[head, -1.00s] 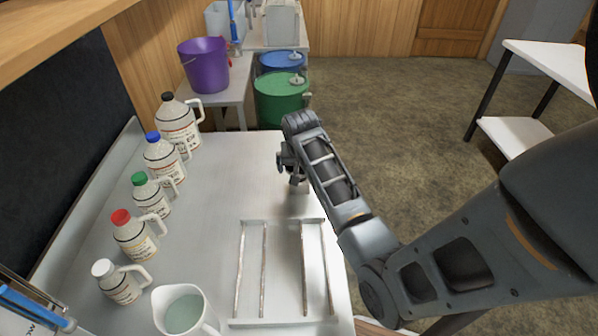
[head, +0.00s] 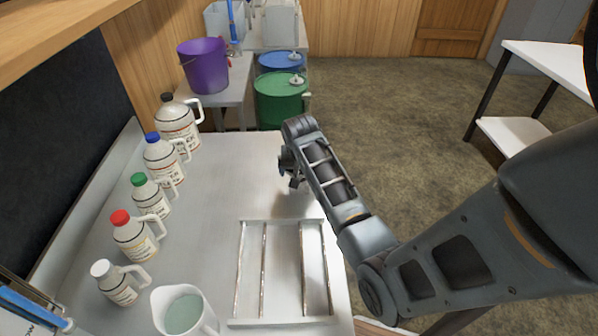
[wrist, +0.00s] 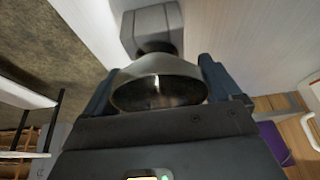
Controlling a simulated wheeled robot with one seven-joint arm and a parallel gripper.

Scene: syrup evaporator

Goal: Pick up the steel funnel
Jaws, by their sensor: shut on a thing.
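The steel funnel (wrist: 160,68) shows in the wrist view as a grey metal cone with a wide dark mouth facing the camera. My gripper (wrist: 158,92) is shut on it, with one blue-grey finger on each side of the cone. In the head view my gripper (head: 290,172) is over the far right part of the white worktop (head: 225,180), near its edge. The funnel is hidden behind my gripper and arm there. A grey block-like thing (wrist: 152,27) shows beyond the funnel in the wrist view; I cannot tell what it is.
Several capped jugs (head: 160,160) line the left side, with a measuring pitcher (head: 184,312) at the front. A purple bucket (head: 203,68) and green drum (head: 281,100) stand beyond the far end. The worktop's middle is clear.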

